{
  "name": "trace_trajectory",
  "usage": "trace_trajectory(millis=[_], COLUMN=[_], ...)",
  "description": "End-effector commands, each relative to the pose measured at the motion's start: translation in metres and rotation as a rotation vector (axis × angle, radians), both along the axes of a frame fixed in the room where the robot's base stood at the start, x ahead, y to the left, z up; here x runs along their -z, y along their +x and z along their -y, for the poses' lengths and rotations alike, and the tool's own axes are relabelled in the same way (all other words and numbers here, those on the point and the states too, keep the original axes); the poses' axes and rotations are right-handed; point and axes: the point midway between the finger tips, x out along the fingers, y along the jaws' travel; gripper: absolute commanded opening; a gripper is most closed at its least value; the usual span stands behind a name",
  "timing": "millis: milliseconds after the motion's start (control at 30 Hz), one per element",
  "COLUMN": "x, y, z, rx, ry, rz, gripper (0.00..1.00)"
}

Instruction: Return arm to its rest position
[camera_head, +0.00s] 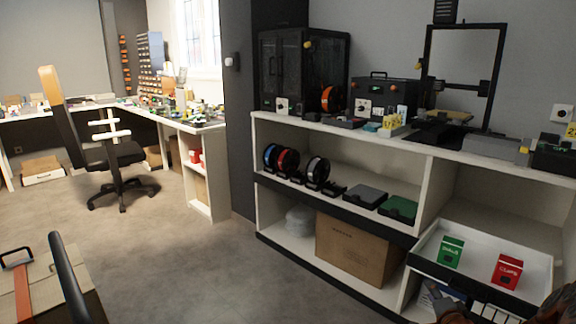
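A white shelf unit (271,203) with printers and spools runs along the right; a large carton (352,248) sits on its lower shelf. A carton with an orange strap (75,277) is at bottom left. An office chair (112,155) stands further back. The middle floor (170,250) is clear.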

Motion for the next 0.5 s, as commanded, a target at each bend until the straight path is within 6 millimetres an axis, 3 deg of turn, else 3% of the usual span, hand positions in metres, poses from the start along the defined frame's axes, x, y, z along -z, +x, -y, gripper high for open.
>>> trace_trajectory(millis=[33,233,500], x=[-0.022,-0.055,-0.108], y=[0.003,-0.003,-0.039], z=[-0.015,-0.061,-0.113], rx=[-0.041,-0.177,-0.349], ry=[-0.039,-0.18,-0.355], rz=[-0.054,-0.288,-0.583], gripper=[0.37,0.37,0.37])
